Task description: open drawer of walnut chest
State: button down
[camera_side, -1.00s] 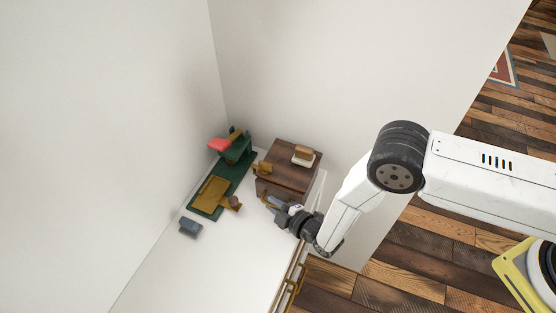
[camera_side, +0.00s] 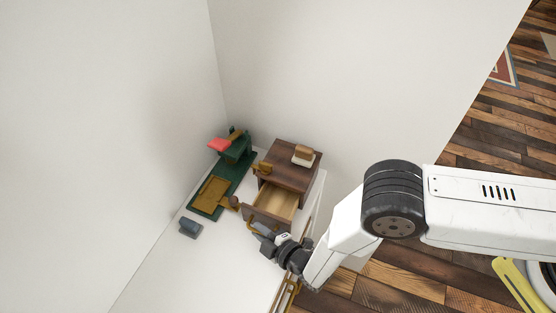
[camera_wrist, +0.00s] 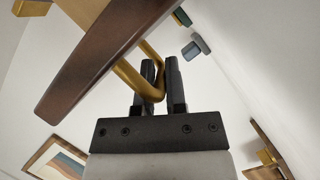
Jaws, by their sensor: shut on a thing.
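The walnut chest (camera_side: 298,154) stands on the white surface at the back. Its lower drawer (camera_side: 274,202) is pulled well out, with the pale, empty-looking inside showing. My gripper (camera_side: 258,230) is at the drawer front. In the wrist view my gripper (camera_wrist: 160,80) is shut on the brass drawer handle (camera_wrist: 130,76), whose bar passes between the two dark fingers. The dark drawer front (camera_wrist: 95,60) crosses the upper left of the wrist view.
A green stand (camera_side: 236,158) with a red pad (camera_side: 219,144) and a brass tray (camera_side: 213,193) lies left of the chest. A blue-grey block (camera_side: 190,228) sits in front of it. A wood-and-white object (camera_side: 304,155) rests on the chest top. The white surface at front left is clear.

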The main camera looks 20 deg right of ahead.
jog(key=c, duration=0.7)
grip_release()
jog(key=shift+s, duration=0.1)
jog(key=shift+v, duration=3.85)
